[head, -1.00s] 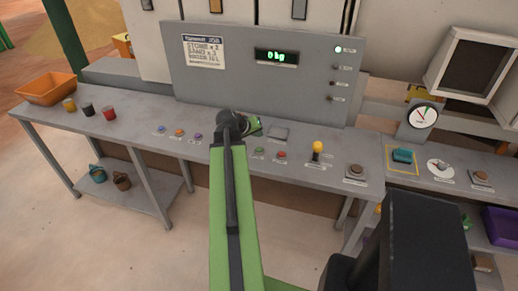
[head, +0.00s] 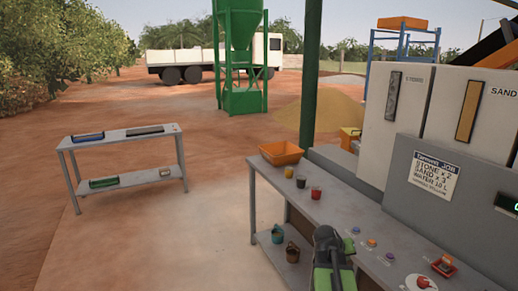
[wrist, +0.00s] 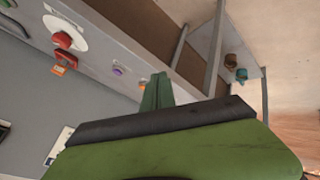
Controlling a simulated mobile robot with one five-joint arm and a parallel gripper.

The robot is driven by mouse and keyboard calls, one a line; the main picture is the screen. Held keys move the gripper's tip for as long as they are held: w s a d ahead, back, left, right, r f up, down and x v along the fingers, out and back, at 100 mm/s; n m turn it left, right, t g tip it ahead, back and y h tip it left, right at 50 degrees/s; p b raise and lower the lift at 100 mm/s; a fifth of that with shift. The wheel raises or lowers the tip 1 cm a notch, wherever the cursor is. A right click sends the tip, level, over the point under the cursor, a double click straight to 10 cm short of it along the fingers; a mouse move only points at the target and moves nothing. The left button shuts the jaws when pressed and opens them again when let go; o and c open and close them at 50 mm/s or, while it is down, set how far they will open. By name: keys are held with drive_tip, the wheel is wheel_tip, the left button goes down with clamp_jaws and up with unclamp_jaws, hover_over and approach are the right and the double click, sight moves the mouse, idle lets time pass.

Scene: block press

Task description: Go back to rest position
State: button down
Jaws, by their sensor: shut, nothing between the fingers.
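My gripper (head: 328,242) shows in the lower middle of the head view, green and black, in front of the grey console table (head: 352,226). In the wrist view, my gripper's green fingers (wrist: 156,92) are together with nothing between them. They are apart from the console's buttons and knobs. Much of my arm is below the edge of the head view.
An orange bin (head: 281,153) and several small cups stand on the console's far end, with two buckets (head: 292,252) on its lower shelf. A red knob (head: 422,282) is at the right. A side table (head: 125,138) stands left, with clear floor between.

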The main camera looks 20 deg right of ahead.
drive_tip(key=w+a+f+n+y, duration=0.2)
drive_tip(key=w+a, duration=0.2)
drive_tip(key=a, duration=1.1)
drive_tip(key=w+a+f+n+y, duration=0.2)
drive_tip(key=w+a, duration=0.1)
drive_tip(key=a, duration=1.2)
drive_tip(key=s+a+f+n+g+y, duration=0.1)
drive_tip(key=s+a+y, duration=0.1)
drive_tip(key=a, duration=0.4)
drive_tip(key=s+a+n+g+y, duration=0.1)
drive_tip(key=s+a, duration=0.4)
drive_tip(key=a, duration=0.2)
drive_tip(key=shift+s+f+g+y, duration=0.2)
drive_tip(key=shift+f+g+y, duration=0.1)
drive_tip(key=shift+f+y, duration=0.1)
drive_tip(key=shift+d, duration=0.1)
